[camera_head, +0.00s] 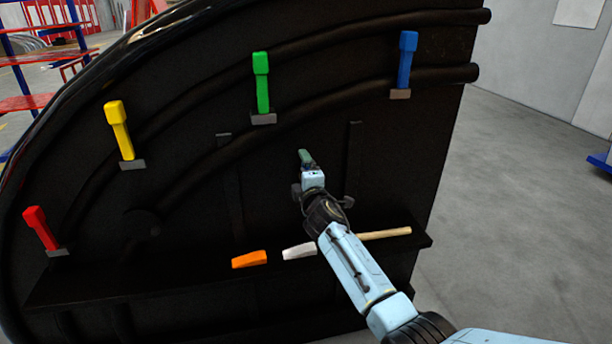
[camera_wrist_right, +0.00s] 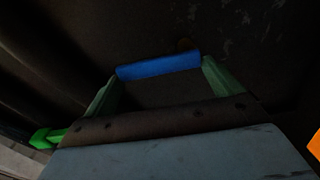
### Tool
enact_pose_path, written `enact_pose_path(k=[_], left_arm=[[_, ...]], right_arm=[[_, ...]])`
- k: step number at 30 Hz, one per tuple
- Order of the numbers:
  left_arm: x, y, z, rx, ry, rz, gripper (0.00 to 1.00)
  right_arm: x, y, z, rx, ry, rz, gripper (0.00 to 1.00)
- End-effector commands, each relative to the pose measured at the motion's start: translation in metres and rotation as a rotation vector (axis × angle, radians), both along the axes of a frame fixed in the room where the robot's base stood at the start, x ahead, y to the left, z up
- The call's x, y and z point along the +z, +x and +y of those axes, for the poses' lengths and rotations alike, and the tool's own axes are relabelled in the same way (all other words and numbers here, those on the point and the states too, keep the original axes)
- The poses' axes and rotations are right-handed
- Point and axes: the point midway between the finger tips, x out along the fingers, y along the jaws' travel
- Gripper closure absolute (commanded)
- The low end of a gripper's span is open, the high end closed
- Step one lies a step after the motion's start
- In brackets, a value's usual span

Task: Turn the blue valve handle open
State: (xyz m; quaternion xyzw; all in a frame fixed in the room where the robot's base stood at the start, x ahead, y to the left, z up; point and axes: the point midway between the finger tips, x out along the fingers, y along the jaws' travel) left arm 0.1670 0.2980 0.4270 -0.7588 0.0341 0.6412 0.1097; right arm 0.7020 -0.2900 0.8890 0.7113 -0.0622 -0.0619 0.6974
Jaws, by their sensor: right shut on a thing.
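In the right wrist view a blue bar (camera_wrist_right: 158,66), which looks like the blue valve handle, spans between the green fingers of my right gripper (camera_wrist_right: 160,72), shut on it. In the head view my right gripper (camera_head: 306,158) is against the middle of the black panel. The bar it holds is hidden there, so its turn angle cannot be told. A separate blue lever (camera_head: 405,60) stands nearly upright at the panel's upper right, apart from the gripper. My left gripper is not in view.
Green (camera_head: 262,82), yellow (camera_head: 118,130) and red (camera_head: 41,229) levers stand along the curved pipes. The shelf below bears an orange block (camera_head: 249,259), a white block (camera_head: 299,251) and a wooden stick (camera_head: 385,234). The floor at right (camera_head: 530,210) is clear.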

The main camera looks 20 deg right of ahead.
Motion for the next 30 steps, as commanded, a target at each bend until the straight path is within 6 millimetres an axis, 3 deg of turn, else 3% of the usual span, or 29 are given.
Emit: enact_pose_path(k=[17,18,19,30], left_arm=[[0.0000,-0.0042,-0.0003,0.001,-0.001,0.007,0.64],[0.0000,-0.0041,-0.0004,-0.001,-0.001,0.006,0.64],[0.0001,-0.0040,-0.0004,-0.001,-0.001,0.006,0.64],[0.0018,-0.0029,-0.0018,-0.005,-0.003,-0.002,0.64]], right_arm=[[0.0023,0.0007,-0.0009,-0.004,-0.044,0.004,0.49],[0.0023,0.0007,-0.0009,-0.004,-0.044,0.004,0.06],[0.0024,0.0007,-0.0009,-0.004,-0.044,0.004,0.02],[0.0010,-0.0038,0.0015,-0.001,-0.038,0.005,0.00]])
